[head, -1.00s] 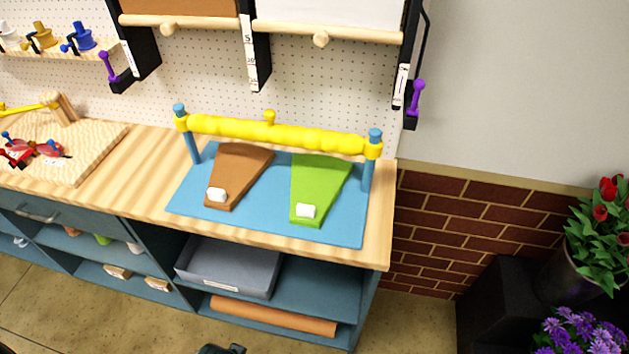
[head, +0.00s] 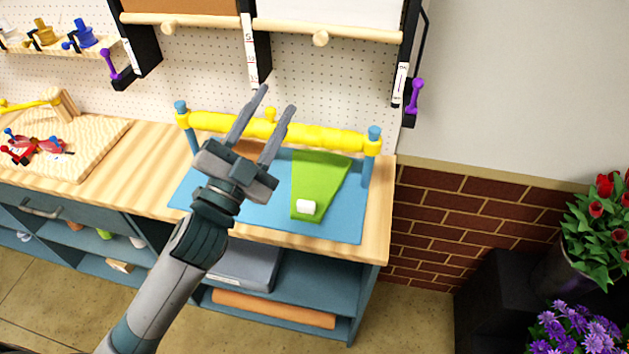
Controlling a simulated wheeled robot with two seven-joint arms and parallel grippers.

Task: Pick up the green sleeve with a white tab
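The green sleeve (head: 322,179) lies flat on the blue mat (head: 336,232), under the yellow bar. It is a tapered shape with a white tab (head: 306,206) at its near, narrow end. My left gripper (head: 277,99) is open, with its two fingers apart and nothing between them. It is above the left part of the mat, to the left of the green sleeve and apart from it in the picture. A brown sleeve (head: 248,150) is mostly hidden behind my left gripper. My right gripper is not in view.
A yellow bar (head: 322,135) on two blue posts (head: 370,160) spans the back of the mat. A wooden board (head: 95,145) with red pieces is at the left. A grey bin (head: 245,268) sits on the shelf below. Bare bench (head: 150,155) lies left of the mat.

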